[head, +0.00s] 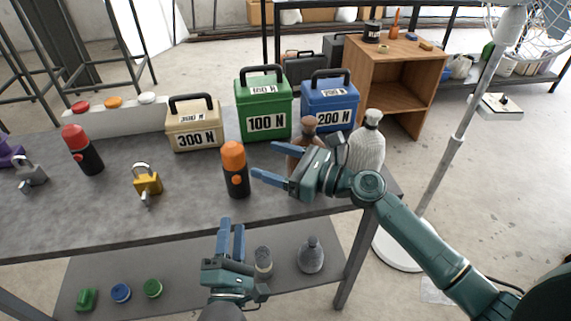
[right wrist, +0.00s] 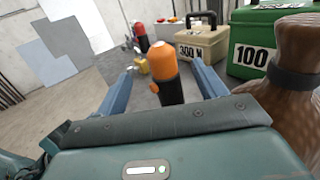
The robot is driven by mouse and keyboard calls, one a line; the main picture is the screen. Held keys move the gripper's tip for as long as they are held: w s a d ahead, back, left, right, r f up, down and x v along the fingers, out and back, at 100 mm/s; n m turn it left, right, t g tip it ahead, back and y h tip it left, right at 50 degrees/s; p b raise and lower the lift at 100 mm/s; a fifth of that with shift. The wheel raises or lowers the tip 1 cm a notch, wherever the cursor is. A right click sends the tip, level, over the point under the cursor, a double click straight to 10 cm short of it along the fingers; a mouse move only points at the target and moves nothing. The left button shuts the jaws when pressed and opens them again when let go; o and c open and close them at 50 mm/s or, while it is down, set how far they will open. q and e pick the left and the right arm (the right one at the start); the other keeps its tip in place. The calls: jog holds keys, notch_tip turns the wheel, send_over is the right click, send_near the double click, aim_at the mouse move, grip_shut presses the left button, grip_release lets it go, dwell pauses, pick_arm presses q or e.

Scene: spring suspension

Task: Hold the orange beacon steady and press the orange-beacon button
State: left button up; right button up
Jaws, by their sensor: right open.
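The orange beacon (head: 234,160) stands upright on the grey table near its front edge, with an orange top and black body. A small orange button (head: 238,181) shows on its front side. My right gripper (head: 261,158) is open just right of the beacon, its fingers pointing at it. In the right wrist view the beacon (right wrist: 168,82) appears between the spread fingers, ahead of the palm, with no visible contact; its button (right wrist: 154,88) faces left there.
Brown (head: 308,132) and pale (head: 367,142) bottles stand close to my right gripper. Behind are 300 N (head: 193,130), 100 N (head: 263,105) and 200 N (head: 329,103) cases. A lower shelf (head: 200,270) holds small items.

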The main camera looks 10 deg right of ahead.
aim_at(242, 152)
jog(key=x, duration=1)
jog(key=shift+w+a, duration=0.1)
jog(key=shift+a, duration=0.05)
jog(key=shift+c, duration=0.2)
jog(key=c, duration=1.1)
pick_arm(q)
grip_shut()
dwell(0.7)
